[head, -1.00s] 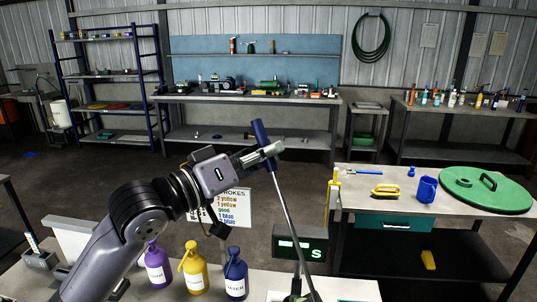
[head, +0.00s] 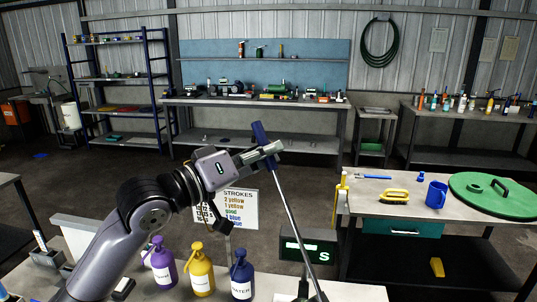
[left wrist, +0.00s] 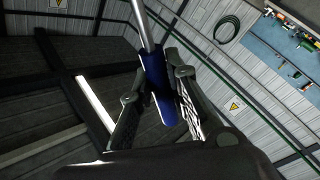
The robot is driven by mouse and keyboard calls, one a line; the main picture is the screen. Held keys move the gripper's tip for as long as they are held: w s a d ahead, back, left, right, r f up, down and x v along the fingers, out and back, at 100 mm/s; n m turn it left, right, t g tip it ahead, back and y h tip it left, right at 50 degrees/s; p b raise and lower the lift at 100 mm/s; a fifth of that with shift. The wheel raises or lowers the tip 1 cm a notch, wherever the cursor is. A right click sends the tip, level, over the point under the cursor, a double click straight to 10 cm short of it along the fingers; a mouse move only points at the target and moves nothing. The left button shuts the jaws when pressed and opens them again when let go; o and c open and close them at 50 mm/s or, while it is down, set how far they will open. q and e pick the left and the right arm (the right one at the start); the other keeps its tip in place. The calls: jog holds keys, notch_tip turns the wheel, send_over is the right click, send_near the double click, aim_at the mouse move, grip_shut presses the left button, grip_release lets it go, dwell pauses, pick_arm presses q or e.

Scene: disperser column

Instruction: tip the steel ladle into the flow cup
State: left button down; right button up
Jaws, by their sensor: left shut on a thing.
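The steel ladle has a blue handle (head: 259,132) and a long thin steel shaft (head: 288,215) that slants down to the bottom edge of the head view. Its bowl is not clearly visible there. My left gripper (head: 266,152) is shut on the blue handle and holds the ladle steeply tilted, handle up. In the left wrist view the blue handle (left wrist: 158,88) lies between the two fingers (left wrist: 157,100). I cannot make out the flow cup; the bottom edge cuts off the area under the shaft. My right gripper is not in view.
Purple (head: 163,267), yellow (head: 201,272) and dark blue (head: 242,278) bottles stand on the near bench, left of the shaft. A strokes sign (head: 240,211) and a dark display with a green S (head: 307,250) are behind. A side table (head: 372,205) bears a blue mug (head: 437,195) and green lid (head: 490,196).

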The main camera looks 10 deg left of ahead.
pick_arm(q)
jog(key=shift+w+a+f, duration=0.1)
jog(key=shift+w+a, duration=0.2)
jog(key=w+a+f+n+b, duration=0.1)
jog(key=w+a+f+n, duration=0.3)
jog(key=f, duration=0.3)
jog(key=w+a+f+n+y+b, duration=0.1)
jog(key=w+a+f+n+b, duration=0.1)
jog(key=w+a+f+n, duration=0.3)
jog(key=shift+w+f, duration=0.4)
jog(key=shift+f, duration=1.15)
dwell(4.1)
jog(key=shift+w+f, duration=0.1)
jog(key=shift+f, duration=0.1)
dwell(0.7)
